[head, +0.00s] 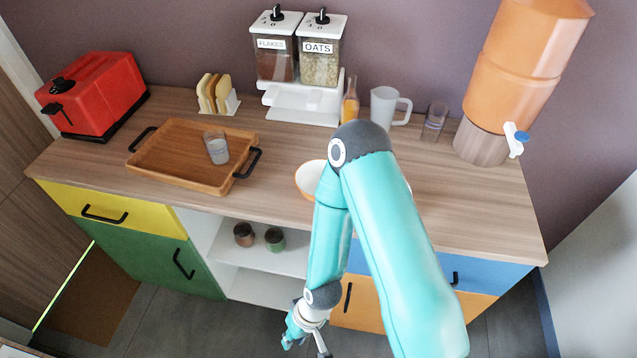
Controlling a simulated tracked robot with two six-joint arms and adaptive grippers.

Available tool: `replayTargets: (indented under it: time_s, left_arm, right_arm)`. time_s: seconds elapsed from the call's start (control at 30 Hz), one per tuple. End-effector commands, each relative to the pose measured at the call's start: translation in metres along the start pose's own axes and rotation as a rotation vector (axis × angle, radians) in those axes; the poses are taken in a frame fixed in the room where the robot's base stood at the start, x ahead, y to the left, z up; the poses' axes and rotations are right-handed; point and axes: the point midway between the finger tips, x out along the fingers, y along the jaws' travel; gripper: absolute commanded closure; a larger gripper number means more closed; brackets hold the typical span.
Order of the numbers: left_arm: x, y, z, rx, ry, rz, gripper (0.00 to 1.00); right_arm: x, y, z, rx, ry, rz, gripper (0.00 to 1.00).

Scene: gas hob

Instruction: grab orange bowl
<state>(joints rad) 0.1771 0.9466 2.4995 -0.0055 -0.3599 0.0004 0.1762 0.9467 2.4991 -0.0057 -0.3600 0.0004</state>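The orange bowl (307,181) stands on the wooden counter near its front edge. Its inside looks pale and its outer rim orange. My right arm crosses in front of it and hides its right part. My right gripper (305,345) hangs low at the bottom of the head view, in front of the cabinet and well below the counter top. Its fingers are spread apart, with nothing seen between them. It is apart from the bowl. My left gripper is not in view.
A wooden tray (170,165) holding a glass (216,147) is left of the bowl. Behind are a red toaster (95,95), toast rack (217,95), cereal dispenser (299,100), bottle (350,102), white jug (388,107), glass (434,122) and orange drink dispenser (525,65). The right counter is clear.

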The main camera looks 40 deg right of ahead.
Motion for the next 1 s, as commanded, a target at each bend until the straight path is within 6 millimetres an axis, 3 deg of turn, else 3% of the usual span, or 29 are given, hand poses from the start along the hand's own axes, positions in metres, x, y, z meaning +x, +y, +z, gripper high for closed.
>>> replayTargets:
  time_s: [0.23, 0.37, 0.47, 0.57, 0.73, 0.9, 1.0]
  left_arm:
    - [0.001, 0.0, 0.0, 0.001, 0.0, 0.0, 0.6]
    - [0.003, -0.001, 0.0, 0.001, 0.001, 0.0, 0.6]
    - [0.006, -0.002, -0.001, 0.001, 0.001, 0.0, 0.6]
    - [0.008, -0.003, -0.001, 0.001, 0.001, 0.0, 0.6]
    - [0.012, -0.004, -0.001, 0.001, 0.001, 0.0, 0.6]
    - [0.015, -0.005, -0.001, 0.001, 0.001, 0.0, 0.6]
    - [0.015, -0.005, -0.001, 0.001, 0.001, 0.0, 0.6]
  right_arm:
    - [-0.006, -0.008, -0.016, -0.026, -0.001, -0.011, 0.75]
    - [-0.024, -0.025, -0.048, -0.081, -0.01, -0.015, 0.75]
    - [-0.054, -0.039, -0.083, -0.142, -0.018, 0.022, 0.75]
    - [-0.102, -0.048, -0.121, -0.193, -0.007, 0.116, 0.75]
    - [-0.215, -0.05, -0.173, -0.186, 0.086, 0.359, 0.75]
    - [-0.324, -0.044, -0.193, -0.073, 0.221, 0.556, 0.75]
    - [-0.363, -0.04, -0.194, -0.011, 0.274, 0.619, 0.75]
